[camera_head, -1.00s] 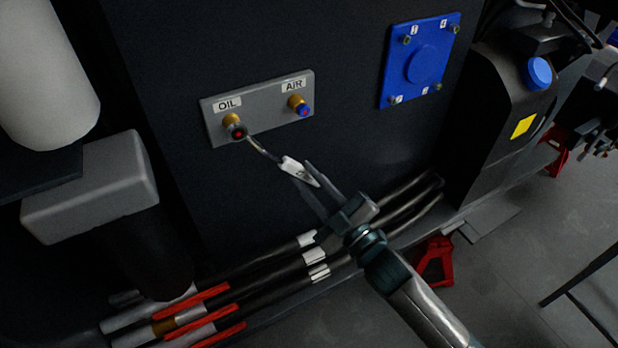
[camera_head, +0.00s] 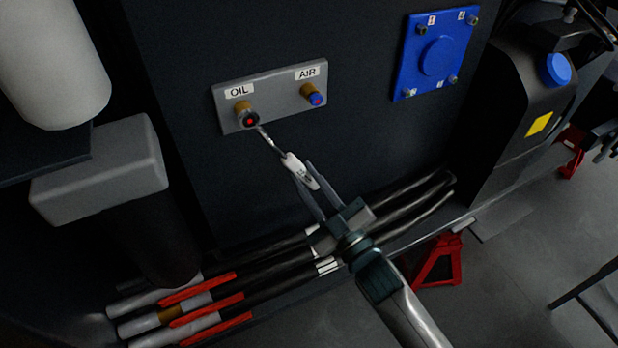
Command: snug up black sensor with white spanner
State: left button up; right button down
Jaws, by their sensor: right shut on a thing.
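The black sensor (camera_head: 250,119) with a red centre sits on a brass fitting under the OIL label on a grey plate (camera_head: 278,97). The white spanner (camera_head: 295,165) is held by its white handle in my right gripper (camera_head: 309,181), which is shut on it. The spanner's metal end reaches up and left to the lower right side of the black sensor. It looks to be at or touching the sensor, but I cannot tell if it is seated around it. My left gripper is not in view.
A blue-ended sensor (camera_head: 316,99) sits under the AIR label on the same plate. A blue square cover (camera_head: 437,52) is on the panel at upper right. Black hoses (camera_head: 400,205) and red-handled parts (camera_head: 207,309) lie below. A grey block (camera_head: 98,169) stands at left.

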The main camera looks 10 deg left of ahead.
jog(key=shift+s+a+f+m+t+b, duration=0.2)
jog(key=shift+s+a+f+m, duration=0.15)
jog(key=shift+a+m, duration=0.3)
jog(key=shift+s+a+f+m+t+b, duration=0.15)
jog(key=shift+s+a+f+m+t, duration=0.1)
jog(key=shift+s+a+m, duration=0.35)
jog(key=shift+h, duration=0.3)
jog(key=shift+w, duration=0.1)
jog(key=shift+w+d+r+p, duration=0.1)
jog(key=shift+d+p, duration=0.1)
jog(key=shift+p, duration=0.2)
jog(key=shift+d, duration=0.1)
jog(key=shift+s+d+p, duration=0.3)
jog(key=shift+s+d, duration=0.05)
jog(key=shift+s, duration=0.25)
jog(key=shift+s+d+p, duration=0.25)
jog(key=shift+s+d, duration=0.1)
jog(key=shift+s, duration=0.2)
